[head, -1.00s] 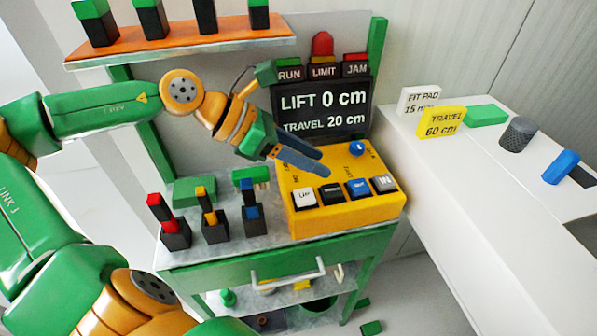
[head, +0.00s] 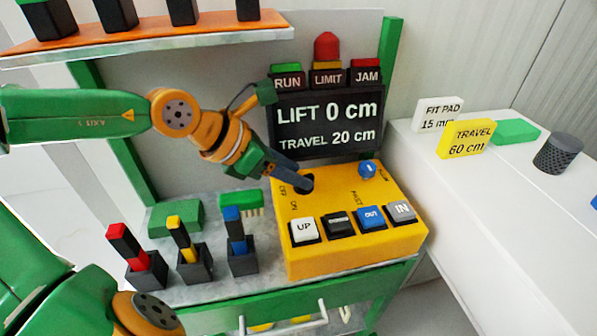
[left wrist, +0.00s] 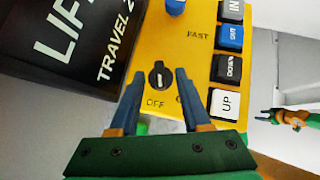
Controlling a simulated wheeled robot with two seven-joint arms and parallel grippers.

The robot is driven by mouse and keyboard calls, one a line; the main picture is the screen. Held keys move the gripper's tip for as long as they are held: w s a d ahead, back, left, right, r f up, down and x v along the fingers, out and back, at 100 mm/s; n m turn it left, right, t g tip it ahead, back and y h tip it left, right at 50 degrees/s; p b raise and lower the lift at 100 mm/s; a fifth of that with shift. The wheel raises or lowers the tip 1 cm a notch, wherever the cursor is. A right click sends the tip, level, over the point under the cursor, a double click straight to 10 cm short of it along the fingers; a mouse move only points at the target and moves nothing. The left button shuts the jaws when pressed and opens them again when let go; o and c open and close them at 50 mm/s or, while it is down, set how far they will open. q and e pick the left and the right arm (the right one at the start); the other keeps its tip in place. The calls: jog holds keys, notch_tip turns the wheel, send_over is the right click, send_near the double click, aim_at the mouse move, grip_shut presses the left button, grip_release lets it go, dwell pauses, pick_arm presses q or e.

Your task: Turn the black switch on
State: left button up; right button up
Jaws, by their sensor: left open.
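The black switch (left wrist: 160,75) is a round knob with a white mark on the yellow control box (left wrist: 190,45). In the left wrist view it lies just beyond and between my left gripper's blue-grey fingers. The OFF label is beside it; the other label is partly hidden by a finger. My left gripper (left wrist: 160,85) is open and empty. In the head view, the left gripper (head: 291,178) is at the box's upper left corner, and the switch (head: 308,184) shows partly behind its fingertips. A small green and orange arm (left wrist: 296,118), probably my right one, is at the wrist view's right edge.
A blue knob (head: 367,170) and the UP (head: 304,230), black, OUT and IN buttons share the box. A display (head: 327,124) reads LIFT 0 cm, TRAVEL 20 cm. Red, yellow and blue levers stand left of the box. A white counter (head: 500,190) is at right.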

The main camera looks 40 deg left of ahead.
pick_arm(q)
jog(key=shift+x, duration=0.8)
grip_shut()
